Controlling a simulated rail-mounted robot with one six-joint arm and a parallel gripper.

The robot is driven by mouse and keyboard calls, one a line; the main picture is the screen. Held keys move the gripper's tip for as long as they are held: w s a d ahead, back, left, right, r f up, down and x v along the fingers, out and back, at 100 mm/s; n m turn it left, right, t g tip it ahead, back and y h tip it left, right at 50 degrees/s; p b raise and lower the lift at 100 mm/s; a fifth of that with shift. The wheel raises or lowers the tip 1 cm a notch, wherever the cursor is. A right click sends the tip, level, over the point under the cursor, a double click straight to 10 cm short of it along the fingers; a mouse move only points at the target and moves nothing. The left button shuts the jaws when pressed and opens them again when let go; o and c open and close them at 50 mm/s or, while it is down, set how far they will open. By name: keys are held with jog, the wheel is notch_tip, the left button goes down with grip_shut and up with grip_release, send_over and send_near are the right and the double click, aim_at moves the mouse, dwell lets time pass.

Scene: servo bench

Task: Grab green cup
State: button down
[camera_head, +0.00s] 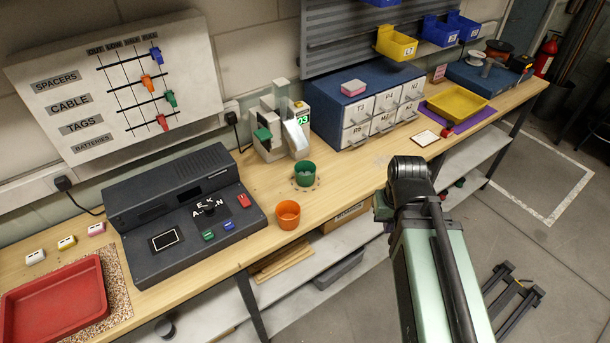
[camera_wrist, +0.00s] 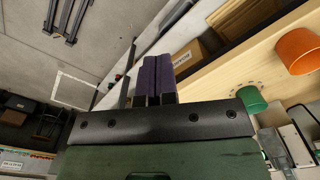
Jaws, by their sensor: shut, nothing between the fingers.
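The green cup (camera_head: 305,173) stands on the wooden bench, in front of the dispenser with the green display. It also shows in the wrist view (camera_wrist: 251,99) at the right, partly cut off by my gripper's dark body. My gripper (camera_wrist: 157,62) has its two purple fingers side by side, shut and empty. They point away from the cup, which lies to their right in the wrist view. In the head view my arm hides most of the gripper, beyond the bench's front edge and to the right of the cup.
An orange cup (camera_head: 287,214) stands close in front of the green cup, near the bench edge; it also shows in the wrist view (camera_wrist: 298,51). A dark console (camera_head: 165,250) stands left, a blue drawer cabinet (camera_head: 340,98) right. A lower shelf (camera_head: 345,255) runs beneath the bench.

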grip_release()
dwell(0.6)
